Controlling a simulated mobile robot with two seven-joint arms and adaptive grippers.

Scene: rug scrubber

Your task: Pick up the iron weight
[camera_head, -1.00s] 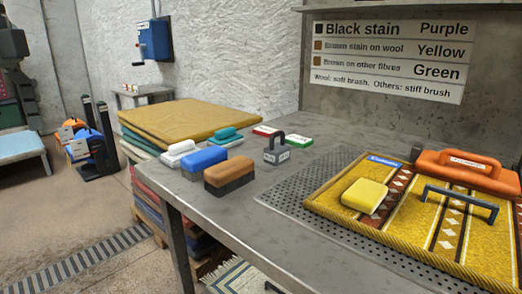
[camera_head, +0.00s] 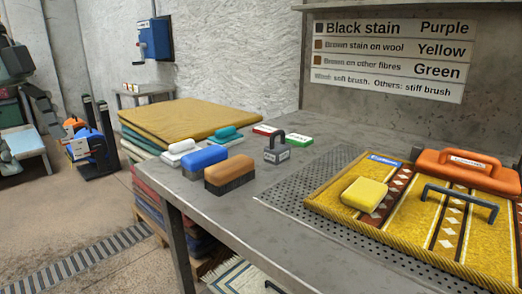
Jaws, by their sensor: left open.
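The iron weight (camera_head: 277,153) is a small dark grey block with an arched handle and a pale label. It stands upright on the grey metal table (camera_head: 262,188), behind the brown-topped brush. My left gripper (camera_head: 30,142) is open at the far left edge of the view, partly cut off. It is well away from the table and the weight, with nothing seen between its fingers. My right gripper is not in view.
Near the weight are a brown brush (camera_head: 229,173), a blue brush (camera_head: 204,160), a green-edged block (camera_head: 299,140) and a red-edged block (camera_head: 266,130). A yellow sponge (camera_head: 364,194) and an orange tool (camera_head: 466,170) lie on the rug (camera_head: 408,222) at right.

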